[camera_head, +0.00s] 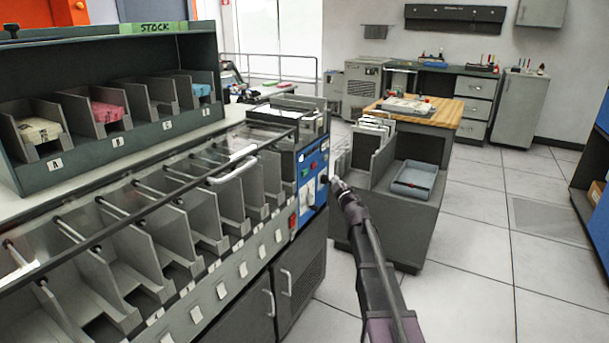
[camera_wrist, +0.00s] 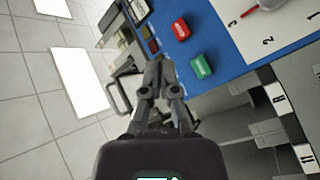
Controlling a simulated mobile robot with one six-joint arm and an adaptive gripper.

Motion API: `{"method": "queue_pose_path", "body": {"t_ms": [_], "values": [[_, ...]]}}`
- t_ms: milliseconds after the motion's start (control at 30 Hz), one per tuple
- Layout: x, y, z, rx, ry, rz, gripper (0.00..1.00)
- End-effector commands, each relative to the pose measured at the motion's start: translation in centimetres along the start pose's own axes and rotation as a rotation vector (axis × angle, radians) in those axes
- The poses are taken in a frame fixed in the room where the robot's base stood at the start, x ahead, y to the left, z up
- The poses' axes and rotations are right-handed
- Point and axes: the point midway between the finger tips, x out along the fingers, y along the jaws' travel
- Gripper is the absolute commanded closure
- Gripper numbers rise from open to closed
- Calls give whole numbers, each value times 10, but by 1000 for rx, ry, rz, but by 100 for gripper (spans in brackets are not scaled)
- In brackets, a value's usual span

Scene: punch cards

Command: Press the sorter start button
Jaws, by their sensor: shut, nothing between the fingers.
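The sorter's blue control panel (camera_head: 309,173) is on the end of the long grey sorter in the head view. In the wrist view, the blue panel (camera_wrist: 222,58) carries a green button (camera_wrist: 201,66) and a red button (camera_wrist: 181,29). Their lettering is too small to read. I cannot make out the green button in the head view. My gripper (camera_head: 335,183) is shut and empty, close to the panel's right side. In the wrist view, my gripper (camera_wrist: 161,62) appears just left of the green button. Contact with the panel cannot be told.
The sorter's pockets (camera_head: 205,215) run along its front under a clear cover with a handle (camera_head: 233,164). A dark desk (camera_head: 394,222) with a grey tray (camera_head: 418,179) stands right of the gripper. Tiled floor (camera_head: 475,260) is open at right.

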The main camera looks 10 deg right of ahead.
Motion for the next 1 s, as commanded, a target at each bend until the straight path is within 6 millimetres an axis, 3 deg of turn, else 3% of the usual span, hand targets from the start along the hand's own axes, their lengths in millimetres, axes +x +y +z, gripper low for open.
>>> {"method": "queue_pose_path", "body": {"t_ms": [367, 1000], "values": [[10, -6, -6, 0, -1, 1, 100], [53, -37, -37, 1, -2, 2, 100]]}}
